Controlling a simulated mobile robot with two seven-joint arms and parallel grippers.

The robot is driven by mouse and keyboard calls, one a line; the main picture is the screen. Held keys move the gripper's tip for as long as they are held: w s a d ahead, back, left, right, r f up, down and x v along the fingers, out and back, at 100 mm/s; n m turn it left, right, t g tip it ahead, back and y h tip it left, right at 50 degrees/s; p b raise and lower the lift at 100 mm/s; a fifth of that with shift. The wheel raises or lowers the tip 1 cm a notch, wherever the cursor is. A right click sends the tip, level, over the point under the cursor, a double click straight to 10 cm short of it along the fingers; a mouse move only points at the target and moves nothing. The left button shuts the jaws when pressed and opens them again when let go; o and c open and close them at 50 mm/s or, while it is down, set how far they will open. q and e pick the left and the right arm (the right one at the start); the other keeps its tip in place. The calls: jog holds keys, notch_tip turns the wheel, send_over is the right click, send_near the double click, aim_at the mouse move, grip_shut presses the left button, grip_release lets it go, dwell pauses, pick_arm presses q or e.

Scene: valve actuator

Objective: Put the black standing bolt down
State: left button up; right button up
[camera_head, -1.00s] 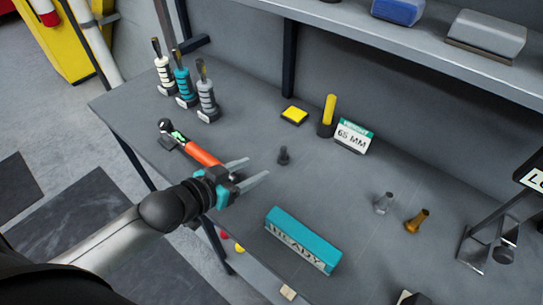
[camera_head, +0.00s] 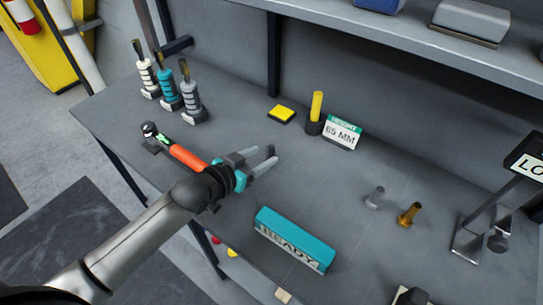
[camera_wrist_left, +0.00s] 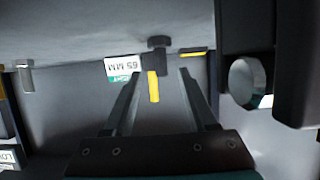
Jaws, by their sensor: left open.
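The black bolt (camera_wrist_left: 158,42) stands upright on its head on the grey table, seen upside down in the left wrist view, ahead of and between the fingers. In the head view it is mostly hidden behind my left gripper (camera_head: 268,158). That gripper is open, low over the table, fingers pointing at the bolt; in the left wrist view its fingers (camera_wrist_left: 157,80) are wide apart with nothing clearly between them. My right gripper is not in view.
A teal READY block (camera_head: 293,238) lies in front. An orange-handled tool (camera_head: 187,157) is beside my left gripper. Behind are a yellow cylinder in a dark holder (camera_head: 315,127), a 65 MM sign (camera_head: 342,132) and a yellow pad (camera_head: 281,114). Silver (camera_head: 375,197) and brass (camera_head: 410,214) bolts stand right.

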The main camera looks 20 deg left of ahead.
aim_at(269, 151)
pick_arm(q)
jog(key=shift+b+x, duration=0.7)
jog(key=shift+x, duration=2)
grip_shut()
